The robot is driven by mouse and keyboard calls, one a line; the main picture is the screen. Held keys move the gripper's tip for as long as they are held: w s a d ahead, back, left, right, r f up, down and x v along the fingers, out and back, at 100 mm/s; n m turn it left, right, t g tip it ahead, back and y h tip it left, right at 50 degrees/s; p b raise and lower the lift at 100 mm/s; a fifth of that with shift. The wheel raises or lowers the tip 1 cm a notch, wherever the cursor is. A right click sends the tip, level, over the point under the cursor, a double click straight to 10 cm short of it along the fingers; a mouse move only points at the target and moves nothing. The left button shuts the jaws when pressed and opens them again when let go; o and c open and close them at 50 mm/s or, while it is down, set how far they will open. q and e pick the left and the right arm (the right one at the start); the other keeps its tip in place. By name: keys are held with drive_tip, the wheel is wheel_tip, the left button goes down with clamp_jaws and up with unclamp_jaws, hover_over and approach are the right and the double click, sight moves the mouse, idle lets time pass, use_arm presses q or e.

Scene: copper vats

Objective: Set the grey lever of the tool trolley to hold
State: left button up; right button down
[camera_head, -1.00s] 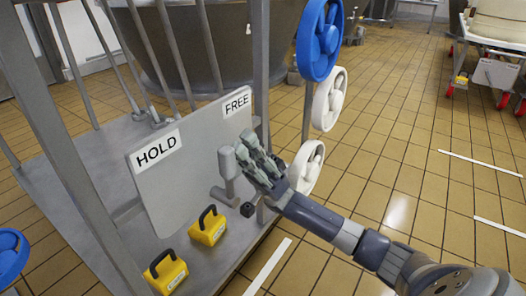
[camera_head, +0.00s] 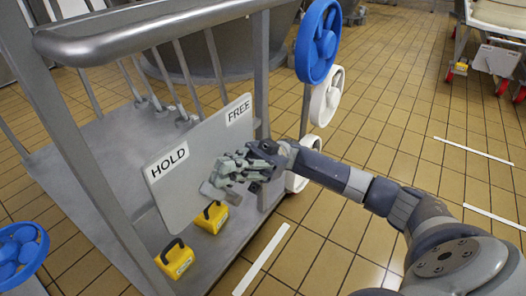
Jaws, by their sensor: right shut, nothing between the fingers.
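The grey panel (camera_head: 180,195) on the tool trolley carries a HOLD label (camera_head: 169,162) at its left and a FREE label (camera_head: 238,109) at its upper right. My right gripper (camera_head: 226,175) is shut and empty in front of the panel's right part, below the FREE label. The grey lever (camera_head: 211,191) is mostly hidden behind the gripper; only a pale grey piece shows at the gripper's lower left. I cannot tell which way it points or whether the fingers touch it. My left gripper is not in view.
The trolley's grey rail (camera_head: 150,40) crosses above the panel. Two yellow weights with black handles, one nearer (camera_head: 175,260) and one farther (camera_head: 211,218), sit on its deck. Blue (camera_head: 318,42) and white (camera_head: 328,97) wheels stand at right.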

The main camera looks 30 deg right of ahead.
sight(229, 194)
idle(0.4)
wheel_tip(229, 194, up, 10)
idle(0.6)
